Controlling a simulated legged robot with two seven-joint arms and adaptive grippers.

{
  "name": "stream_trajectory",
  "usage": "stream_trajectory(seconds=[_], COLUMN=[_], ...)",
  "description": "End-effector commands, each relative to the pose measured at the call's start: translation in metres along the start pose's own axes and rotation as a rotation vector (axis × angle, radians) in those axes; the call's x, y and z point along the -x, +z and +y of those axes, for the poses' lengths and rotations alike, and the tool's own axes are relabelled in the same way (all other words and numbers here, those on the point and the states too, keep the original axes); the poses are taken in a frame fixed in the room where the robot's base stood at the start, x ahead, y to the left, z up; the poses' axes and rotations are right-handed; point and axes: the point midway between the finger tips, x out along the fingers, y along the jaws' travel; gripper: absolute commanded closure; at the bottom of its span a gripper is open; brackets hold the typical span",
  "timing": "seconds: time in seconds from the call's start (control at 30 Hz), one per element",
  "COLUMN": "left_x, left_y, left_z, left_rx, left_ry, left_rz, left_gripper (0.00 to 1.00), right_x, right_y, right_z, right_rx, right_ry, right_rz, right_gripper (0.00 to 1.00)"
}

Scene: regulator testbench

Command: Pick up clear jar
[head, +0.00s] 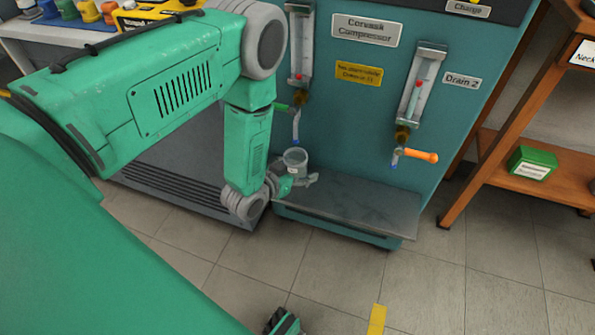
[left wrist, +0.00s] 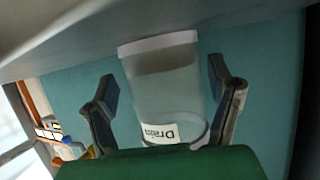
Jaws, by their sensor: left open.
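The clear jar (head: 295,158) stands at the left end of the grey metal shelf on the teal testbench, below the left tube's outlet. In the left wrist view the jar (left wrist: 165,92) shows large and upside down, with a pale rim and a white label reading "Drain". My left gripper (head: 298,181) is at the jar, low beside it. Its two dark fingers (left wrist: 168,98) are open, one on each side of the jar, with teal background visible between each finger and the jar.
The shelf (head: 350,208) is bare to the right of the jar. An orange valve handle (head: 421,155) sticks out above it at the right. A wooden rack (head: 510,165) with a green box (head: 532,163) stands at the right.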

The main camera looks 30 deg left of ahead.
Motion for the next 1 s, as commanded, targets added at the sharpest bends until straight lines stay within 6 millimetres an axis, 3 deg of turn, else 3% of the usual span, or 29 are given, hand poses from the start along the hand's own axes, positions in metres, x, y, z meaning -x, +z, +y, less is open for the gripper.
stream_trajectory(seconds=[0.1, 0.13, 0.27, 0.3, 0.67, 0.83, 1.0], left_x=[0.001, 0.001, 0.001, 0.001, 0.002, 0.008, 0.04], left_y=[0.0, 0.0, 0.0, 0.0, -0.003, -0.018, -0.002], left_z=[-0.001, -0.001, -0.001, -0.001, 0.0, -0.001, -0.001], left_rx=[0.001, 0.002, 0.0, 0.0, 0.0, 0.0, 0.002], left_ry=[0.0, -0.001, -0.001, -0.001, -0.001, -0.001, -0.002], left_rz=[-0.001, -0.001, -0.001, -0.001, -0.001, 0.0, -0.009], left_gripper=[0.25, 0.32, 0.78, 0.81, 0.81, 0.81, 0.81], right_x=[0.001, 0.001, 0.001, 0.001, 0.003, 0.014, 0.025], right_y=[0.0, 0.0, 0.0, 0.0, 0.0, -0.001, -0.002], right_z=[0.0, 0.0, 0.0, 0.0, 0.0, 0.0, 0.0], right_rx=[0.0, 0.0, 0.001, 0.001, 0.001, 0.0, 0.0], right_ry=[0.0, 0.0, 0.0, 0.0, 0.0, 0.0, 0.0], right_rz=[0.0, 0.0, 0.0, 0.0, 0.0, 0.0, 0.0], right_gripper=[1.0, 1.0, 1.0, 1.0, 1.0, 1.0, 1.0])
